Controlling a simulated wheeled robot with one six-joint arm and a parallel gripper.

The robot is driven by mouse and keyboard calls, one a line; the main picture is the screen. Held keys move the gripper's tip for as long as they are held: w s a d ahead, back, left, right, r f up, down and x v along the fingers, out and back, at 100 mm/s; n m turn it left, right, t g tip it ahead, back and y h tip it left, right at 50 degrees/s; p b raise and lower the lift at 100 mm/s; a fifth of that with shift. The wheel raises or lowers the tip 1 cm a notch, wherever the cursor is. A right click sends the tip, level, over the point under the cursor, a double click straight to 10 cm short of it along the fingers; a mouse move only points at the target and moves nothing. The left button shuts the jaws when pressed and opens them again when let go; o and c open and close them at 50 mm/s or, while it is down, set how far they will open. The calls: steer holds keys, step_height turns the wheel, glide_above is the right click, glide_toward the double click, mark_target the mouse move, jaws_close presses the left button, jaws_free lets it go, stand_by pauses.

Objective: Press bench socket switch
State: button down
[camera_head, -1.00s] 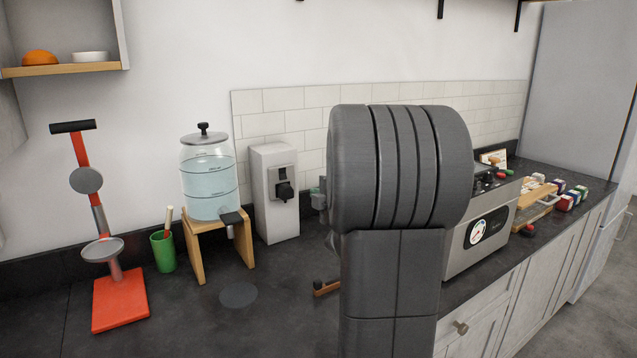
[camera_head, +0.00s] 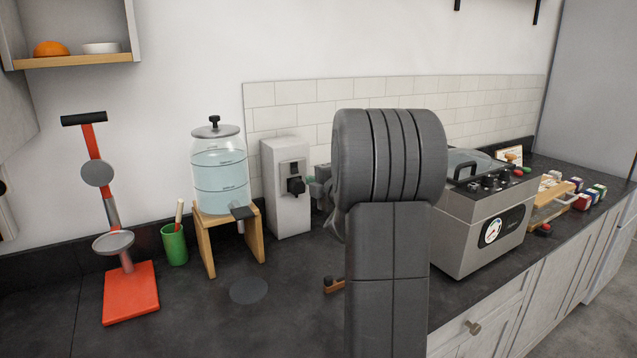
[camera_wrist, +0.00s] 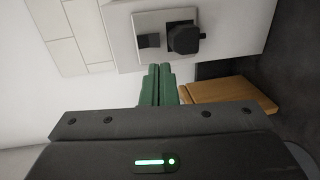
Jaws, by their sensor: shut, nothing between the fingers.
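The bench socket is a white box (camera_head: 287,187) standing on the dark worktop against the tiled wall. Its front has a grey plate with a black plug (camera_head: 296,187). In the wrist view the grey plate (camera_wrist: 206,19) shows at the top, with a small dark square switch (camera_wrist: 149,41) left of the black plug (camera_wrist: 184,39). My gripper (camera_wrist: 158,72) has green fingers, shut together and empty. In the wrist view their tips appear just below the plate, near the switch; contact cannot be told. My arm hides the gripper in the head view.
A glass water dispenser (camera_head: 220,172) on a wooden stand is left of the socket, with a green cup (camera_head: 174,245) and a red-based stand (camera_head: 130,293) beyond. A grey machine (camera_head: 480,225) stands right of my arm. A wooden piece (camera_wrist: 228,91) lies right of my fingers.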

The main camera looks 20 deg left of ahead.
mark_target(293, 174)
steer(key=p+x, duration=0.1)
steer(key=x, duration=0.7)
steer(key=shift+w+a+p, duration=0.15)
steer(key=shift+p, duration=0.2)
steer(key=shift+f+b, duration=0.1)
steer(key=shift+b, duration=0.25)
steer(key=shift+w+a+f+b, duration=0.1)
steer(key=shift+f+b, duration=0.2)
steer(key=shift+b, duration=0.85)
steer(key=shift+r, duration=0.35)
steer(key=shift+f, duration=0.1)
